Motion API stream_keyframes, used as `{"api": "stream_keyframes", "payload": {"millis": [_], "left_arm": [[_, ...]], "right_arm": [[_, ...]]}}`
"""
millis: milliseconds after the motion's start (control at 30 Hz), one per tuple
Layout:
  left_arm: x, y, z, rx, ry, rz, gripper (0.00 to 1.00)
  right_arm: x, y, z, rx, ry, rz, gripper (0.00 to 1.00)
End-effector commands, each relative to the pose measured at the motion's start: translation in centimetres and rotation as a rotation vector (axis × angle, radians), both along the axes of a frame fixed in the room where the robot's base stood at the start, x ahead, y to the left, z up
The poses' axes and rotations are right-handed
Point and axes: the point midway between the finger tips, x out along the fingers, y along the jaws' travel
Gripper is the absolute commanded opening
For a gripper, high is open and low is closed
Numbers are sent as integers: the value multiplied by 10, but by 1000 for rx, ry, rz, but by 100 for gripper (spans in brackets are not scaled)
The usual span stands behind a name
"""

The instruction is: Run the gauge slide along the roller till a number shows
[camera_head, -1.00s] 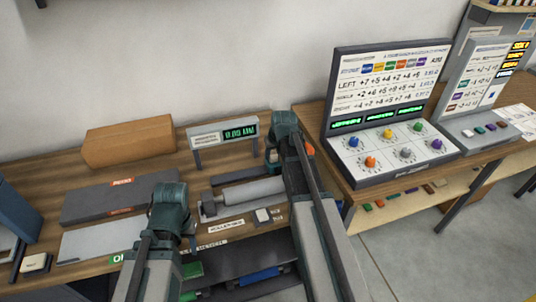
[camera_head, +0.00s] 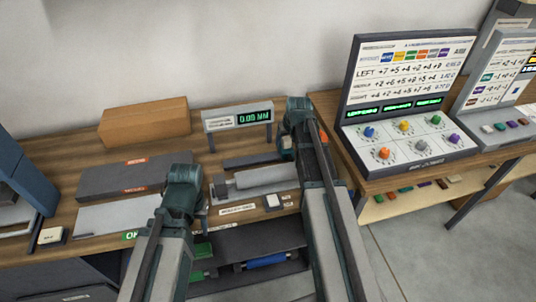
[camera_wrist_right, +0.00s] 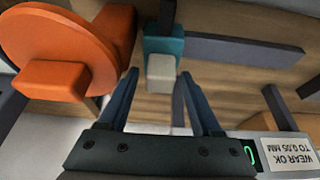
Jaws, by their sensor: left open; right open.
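The gauge display (camera_head: 238,119) stands on legs at the back of the bench and reads 0.00 MM. The grey roller (camera_head: 265,180) lies in front of it, its right end hidden by my right arm. My right gripper (camera_wrist_right: 159,73) is open in the right wrist view. A pale knob on a teal block (camera_wrist_right: 163,48), which looks like the gauge slide, shows between its fingertips; I cannot tell whether they touch it. In the head view the right fingers are hard to make out. My left gripper (camera_head: 184,178) is left of the roller, apart from it; its fingers are barely visible.
An orange disc with a knob (camera_wrist_right: 65,65) is close beside the right fingers. A brown box (camera_head: 143,125) and grey trays (camera_head: 135,178) are on the left bench. A control panel with coloured knobs (camera_head: 405,140) stands at right.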

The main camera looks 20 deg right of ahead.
Motion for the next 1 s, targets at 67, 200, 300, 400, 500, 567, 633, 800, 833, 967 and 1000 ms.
{"api": "stream_keyframes", "payload": {"millis": [67,200,300,400,500,567,633,800,833,967,1000], "left_arm": [[0,0,0,0,0,0,50],[0,0,0,0,0,0,50],[0,0,0,0,0,0,50],[0,0,0,0,0,0,50],[0,0,0,0,0,0,50],[0,0,0,0,0,0,50],[0,0,0,0,0,0,50],[0,0,0,0,0,0,50],[0,0,0,0,0,0,50],[0,0,0,0,0,0,50],[0,0,11,0,0,0,50]], "right_arm": [[0,9,0,-1,0,2,70],[2,35,0,2,0,4,70],[4,54,0,2,0,6,70],[5,74,0,3,0,7,70],[7,93,0,2,0,6,70],[8,104,0,3,0,6,70],[9,118,0,3,0,6,70],[12,150,0,3,0,6,70],[12,156,0,4,0,6,70],[14,181,0,3,-1,6,70],[11,181,11,3,0,2,70]]}}
